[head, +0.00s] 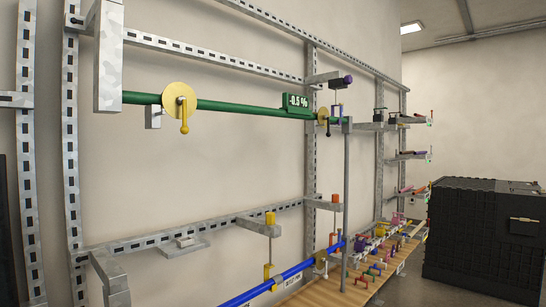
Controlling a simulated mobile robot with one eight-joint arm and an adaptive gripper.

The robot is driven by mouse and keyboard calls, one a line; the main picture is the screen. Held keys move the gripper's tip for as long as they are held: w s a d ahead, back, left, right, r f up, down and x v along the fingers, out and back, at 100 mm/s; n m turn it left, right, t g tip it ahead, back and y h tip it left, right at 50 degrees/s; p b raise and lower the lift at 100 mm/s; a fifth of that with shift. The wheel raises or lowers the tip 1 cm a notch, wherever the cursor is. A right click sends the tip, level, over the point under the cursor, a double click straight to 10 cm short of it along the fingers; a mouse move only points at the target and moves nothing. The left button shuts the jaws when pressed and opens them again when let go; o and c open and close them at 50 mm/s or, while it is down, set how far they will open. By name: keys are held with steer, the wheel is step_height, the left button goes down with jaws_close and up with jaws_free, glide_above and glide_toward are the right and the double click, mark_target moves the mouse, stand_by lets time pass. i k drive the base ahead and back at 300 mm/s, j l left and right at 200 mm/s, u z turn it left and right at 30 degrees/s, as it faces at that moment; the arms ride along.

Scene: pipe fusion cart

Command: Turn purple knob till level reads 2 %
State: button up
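A small dark purple knob (347,80) sits at the end of a grey bracket on the upper right of the wall frame. A thin vertical rod below it runs down toward the green pipe (230,106). A green display (297,102) on the pipe reads -0.5 %. The pipe slopes slightly down to the right. A round yellow disc with a hanging handle (180,101) is on its left part, and a smaller yellow disc (322,115) is near its right end. My gripper is not in view.
A blue pipe (293,272) runs low at the front, with a yellow-topped rod (270,218) and an orange-topped rod (335,198) above it. A wooden bench (328,291) holds several coloured parts. A black crate (484,238) stands at right. Slotted metal rails line the wall.

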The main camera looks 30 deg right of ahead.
mark_target(348, 80)
steer(key=z, duration=1.3)
